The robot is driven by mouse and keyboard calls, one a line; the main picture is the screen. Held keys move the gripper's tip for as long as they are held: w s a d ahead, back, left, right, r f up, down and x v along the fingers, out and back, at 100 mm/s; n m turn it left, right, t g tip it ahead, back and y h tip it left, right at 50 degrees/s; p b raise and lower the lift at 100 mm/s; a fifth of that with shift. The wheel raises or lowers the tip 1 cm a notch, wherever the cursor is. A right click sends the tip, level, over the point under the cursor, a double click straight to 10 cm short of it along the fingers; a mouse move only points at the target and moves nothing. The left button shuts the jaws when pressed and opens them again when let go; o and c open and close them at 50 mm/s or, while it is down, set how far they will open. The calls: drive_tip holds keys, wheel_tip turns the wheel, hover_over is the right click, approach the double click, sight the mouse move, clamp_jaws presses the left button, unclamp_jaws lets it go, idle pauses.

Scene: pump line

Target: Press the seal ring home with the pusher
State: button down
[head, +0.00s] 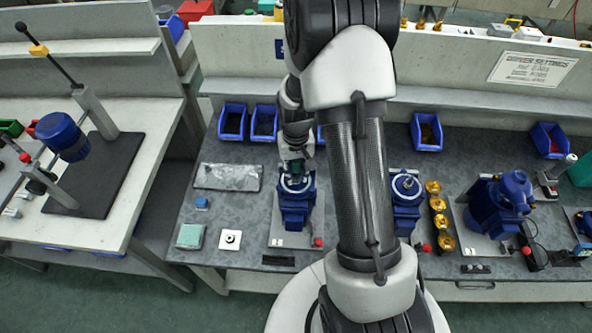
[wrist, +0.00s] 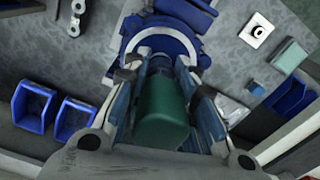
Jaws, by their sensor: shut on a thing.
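My gripper (wrist: 159,66) is shut on the pusher, whose green handle (wrist: 165,108) fills the space between the fingers in the wrist view. The pusher's darker far end points at the round, pale-rimmed face of a blue pump (wrist: 172,22). In the head view my gripper (head: 293,168) is right over this pump (head: 296,210), which stands on a light plate. I cannot tell whether the pusher touches the pump. The seal ring cannot be made out; the pusher and fingers cover the middle of the pump's face.
A second blue pump (head: 405,218) stands to the right, beside several brass parts (head: 439,222). A larger blue machine (head: 498,205) stands further right. Blue bins (head: 232,121) line the back. A white square block (head: 230,239) and a teal block (head: 190,236) lie at the left.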

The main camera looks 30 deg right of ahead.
drive_tip(key=shift+r, duration=0.1)
idle(0.5)
drive_tip(key=shift+r+p, duration=2.7)
drive_tip(key=shift+r, duration=1)
